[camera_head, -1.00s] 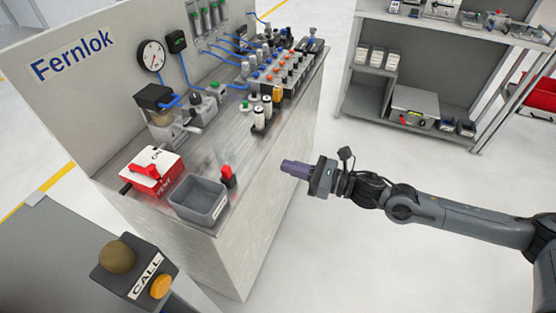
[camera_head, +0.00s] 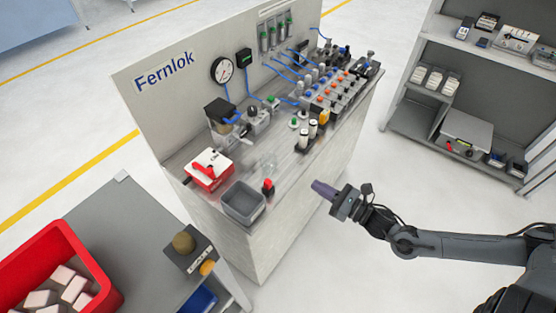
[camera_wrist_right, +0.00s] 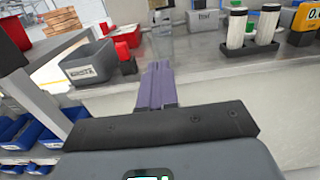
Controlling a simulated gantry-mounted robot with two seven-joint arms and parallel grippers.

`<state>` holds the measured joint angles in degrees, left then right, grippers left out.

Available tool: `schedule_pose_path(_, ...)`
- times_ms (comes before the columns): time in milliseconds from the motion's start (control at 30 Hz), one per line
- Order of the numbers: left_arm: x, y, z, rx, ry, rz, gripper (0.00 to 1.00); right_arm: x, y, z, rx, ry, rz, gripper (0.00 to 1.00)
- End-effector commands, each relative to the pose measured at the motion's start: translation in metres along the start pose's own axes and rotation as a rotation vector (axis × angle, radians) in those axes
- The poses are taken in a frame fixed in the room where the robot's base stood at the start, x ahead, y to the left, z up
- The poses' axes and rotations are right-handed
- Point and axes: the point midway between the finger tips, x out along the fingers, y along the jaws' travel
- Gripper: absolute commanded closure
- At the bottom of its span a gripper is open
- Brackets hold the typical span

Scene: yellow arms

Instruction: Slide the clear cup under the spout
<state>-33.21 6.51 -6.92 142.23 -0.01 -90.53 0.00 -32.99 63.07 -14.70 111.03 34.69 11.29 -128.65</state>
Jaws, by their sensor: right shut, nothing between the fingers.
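The clear cup (camera_head: 267,164) is faint on the bench top, behind a small red-capped black part. In the right wrist view the clear cup (camera_wrist_right: 162,42) stands upright beyond my fingertips, apart from them. The black-topped filter unit (camera_head: 221,112) stands left of the cup, near the back panel; I cannot make out a spout clearly. My right gripper (camera_head: 323,190) is shut and empty, in front of the bench's edge. Its purple fingers (camera_wrist_right: 158,84) are together in the right wrist view. My left gripper is not in view.
A grey bin (camera_head: 244,203), the red-capped part (camera_head: 268,187) and a red-and-white box (camera_head: 209,169) crowd the bench's near end. White-capped bottles (camera_head: 304,139) stand right of the cup. A call-button box (camera_head: 188,248) is on the side table.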

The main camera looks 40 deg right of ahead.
Motion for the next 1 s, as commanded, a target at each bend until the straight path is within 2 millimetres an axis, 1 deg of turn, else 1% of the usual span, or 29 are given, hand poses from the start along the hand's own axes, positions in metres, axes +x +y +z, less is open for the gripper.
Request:
schedule_pose_path(33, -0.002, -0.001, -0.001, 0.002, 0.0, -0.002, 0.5, -0.002, 0.001, -0.002, 0.003, 0.01, 0.0, 1.0)
schedule_pose_path(133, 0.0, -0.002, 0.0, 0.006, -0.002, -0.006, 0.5, 0.0, 0.001, -0.005, 0.005, 0.017, -0.001, 1.0)
schedule_pose_path(267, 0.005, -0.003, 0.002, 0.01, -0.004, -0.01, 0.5, 0.012, 0.002, -0.006, 0.006, 0.014, 0.0, 1.0)
schedule_pose_path(367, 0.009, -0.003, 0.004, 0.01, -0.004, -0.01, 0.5, 0.026, 0.001, -0.006, 0.006, 0.013, -0.001, 1.0)
schedule_pose_path(800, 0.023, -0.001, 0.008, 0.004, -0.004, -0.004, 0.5, 0.095, 0.002, -0.006, 0.006, 0.011, 0.0, 1.0)
schedule_pose_path(1000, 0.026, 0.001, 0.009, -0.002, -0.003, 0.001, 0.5, 0.118, 0.002, -0.006, 0.006, 0.014, 0.0, 1.0)
